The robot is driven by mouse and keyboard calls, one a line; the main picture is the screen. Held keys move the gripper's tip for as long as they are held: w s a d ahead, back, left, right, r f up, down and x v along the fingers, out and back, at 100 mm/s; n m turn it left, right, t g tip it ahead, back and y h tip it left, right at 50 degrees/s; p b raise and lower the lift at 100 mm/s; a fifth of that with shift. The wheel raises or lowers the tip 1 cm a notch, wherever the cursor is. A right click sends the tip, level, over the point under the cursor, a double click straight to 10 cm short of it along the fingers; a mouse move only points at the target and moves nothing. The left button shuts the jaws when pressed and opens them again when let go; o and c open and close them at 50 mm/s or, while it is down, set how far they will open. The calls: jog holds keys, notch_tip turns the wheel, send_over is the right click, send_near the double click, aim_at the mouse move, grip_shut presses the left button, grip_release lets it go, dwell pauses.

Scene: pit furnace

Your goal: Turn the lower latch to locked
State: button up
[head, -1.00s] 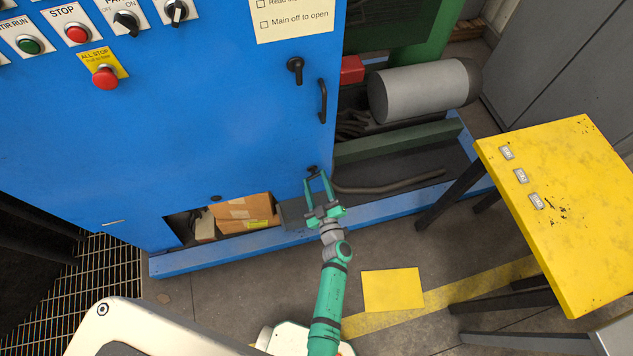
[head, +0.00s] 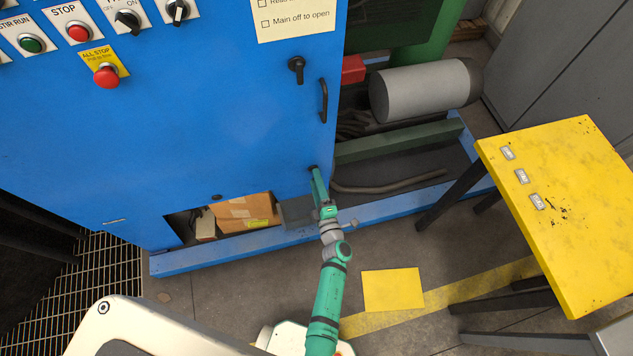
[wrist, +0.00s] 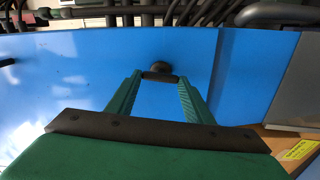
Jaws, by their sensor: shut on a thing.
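The lower latch is a small dark knob low on the blue cabinet door near its right edge; it shows in the wrist view (wrist: 159,68) and barely in the head view (head: 313,169). My green gripper (head: 318,178) reaches up to it from below. In the wrist view my two fingertips (wrist: 158,80) stand on either side of the latch's dark handle, shut on it. The fingers hide part of the latch in the head view. The upper latch (head: 296,66) is a black handle higher on the same door, pointing downward.
A black door pull (head: 323,100) is beside the upper latch. A yellow table (head: 570,200) stands at the right. A cardboard box (head: 243,212) lies in the opening under the cabinet. A blue base rail (head: 215,257) runs along the floor below my gripper.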

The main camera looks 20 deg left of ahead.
jog(key=shift+n, duration=0.9)
jog(key=o, duration=1.1)
jog(key=shift+c, duration=0.2)
jog(key=v, duration=1)
jog(key=shift+s+d, duration=0.25)
jog(key=shift+s, duration=0.1)
